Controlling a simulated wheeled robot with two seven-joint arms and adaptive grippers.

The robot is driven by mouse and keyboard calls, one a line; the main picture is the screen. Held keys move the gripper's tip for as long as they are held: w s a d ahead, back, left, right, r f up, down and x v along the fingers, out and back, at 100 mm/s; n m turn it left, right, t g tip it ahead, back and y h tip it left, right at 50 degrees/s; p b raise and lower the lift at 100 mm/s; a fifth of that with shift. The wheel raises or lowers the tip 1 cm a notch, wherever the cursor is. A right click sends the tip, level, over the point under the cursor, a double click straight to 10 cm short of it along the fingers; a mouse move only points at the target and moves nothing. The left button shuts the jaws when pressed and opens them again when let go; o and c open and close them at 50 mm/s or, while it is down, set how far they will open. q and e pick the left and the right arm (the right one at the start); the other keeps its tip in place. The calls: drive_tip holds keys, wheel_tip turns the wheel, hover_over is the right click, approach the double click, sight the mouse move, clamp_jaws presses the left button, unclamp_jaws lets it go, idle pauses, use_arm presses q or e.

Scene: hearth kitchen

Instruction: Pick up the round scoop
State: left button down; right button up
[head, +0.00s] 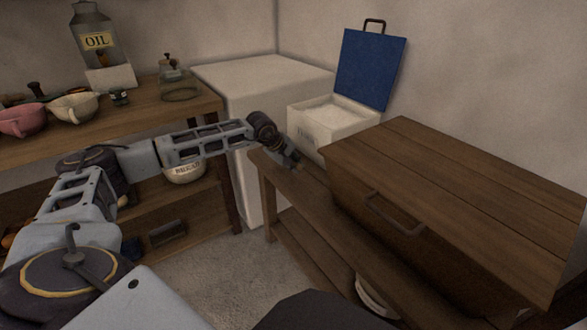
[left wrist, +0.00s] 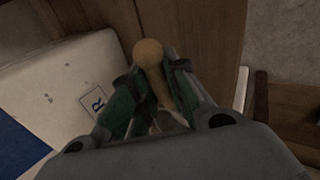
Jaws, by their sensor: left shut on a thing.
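My left gripper (head: 292,160) reaches the left end of a wooden bench in the head view, beside a white bin. In the left wrist view its green-padded fingers (left wrist: 152,84) are shut on a pale wooden handle (left wrist: 148,56) with a rounded end, which I take for the round scoop's. The rest of the scoop is hidden behind the fingers and wrist, so I cannot tell whether it touches the bench. In the head view the scoop cannot be made out. My right gripper is not in view.
The white bin (head: 312,138) has its blue lid (head: 369,68) raised. A wooden chest (head: 450,190) with a handle fills the bench (head: 290,182) to the right. A white block (head: 262,75) stands behind. A shelf at left holds bowls (head: 72,108) and an oil jar (head: 96,40).

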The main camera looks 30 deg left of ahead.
use_arm(q)
wheel_tip(320, 180, up, 5)
drive_tip(key=shift+f+p, duration=0.1)
drive_tip(key=shift+p, duration=0.65)
drive_tip(key=shift+r, duration=0.7)
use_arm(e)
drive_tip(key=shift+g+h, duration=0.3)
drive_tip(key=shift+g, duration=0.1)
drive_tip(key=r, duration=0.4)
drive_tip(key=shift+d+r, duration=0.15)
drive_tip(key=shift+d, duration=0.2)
use_arm(q)
drive_tip(key=shift+d+r+p, duration=0.1)
drive_tip(key=shift+p, duration=0.2)
